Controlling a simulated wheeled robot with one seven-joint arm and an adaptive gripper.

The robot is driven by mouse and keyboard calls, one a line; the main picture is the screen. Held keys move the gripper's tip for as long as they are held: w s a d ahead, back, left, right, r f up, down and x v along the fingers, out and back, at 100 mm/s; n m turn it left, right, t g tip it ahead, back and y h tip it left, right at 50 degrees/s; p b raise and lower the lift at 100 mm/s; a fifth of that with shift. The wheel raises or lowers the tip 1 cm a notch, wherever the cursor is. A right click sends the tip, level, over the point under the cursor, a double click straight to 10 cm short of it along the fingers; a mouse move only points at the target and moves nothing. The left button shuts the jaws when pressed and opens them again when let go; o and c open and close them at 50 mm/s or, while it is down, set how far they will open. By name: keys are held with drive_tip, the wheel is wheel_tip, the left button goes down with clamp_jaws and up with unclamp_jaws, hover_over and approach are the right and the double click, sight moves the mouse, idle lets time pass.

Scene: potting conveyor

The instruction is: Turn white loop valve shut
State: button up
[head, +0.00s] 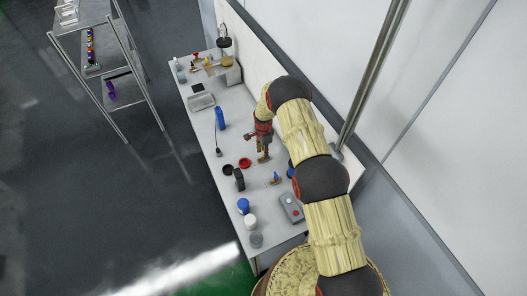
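My gripper (263,155) hangs at the end of my arm, pointing down over the middle of the long grey table (203,122). It is small in the head view, and whether its fingers are open or shut cannot be told. I cannot clearly make out a white loop valve. A small fitting with a blue handle (276,176) lies on the table just below and right of my gripper in the picture. Small brass-coloured parts show right at the fingertips; whether they belong to a fitting or the gripper is unclear. My arm hides part of the table's right side.
A red ring (244,163), black items (239,179), a blue bottle (220,118) and a grey box with a red button (291,208) stand around my gripper. Blue, white and grey jars (250,221) line the near end. A wall runs behind; a shelf rack (105,65) stands left.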

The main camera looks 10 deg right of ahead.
drive_tip(key=shift+c, duration=1)
clamp_jaws()
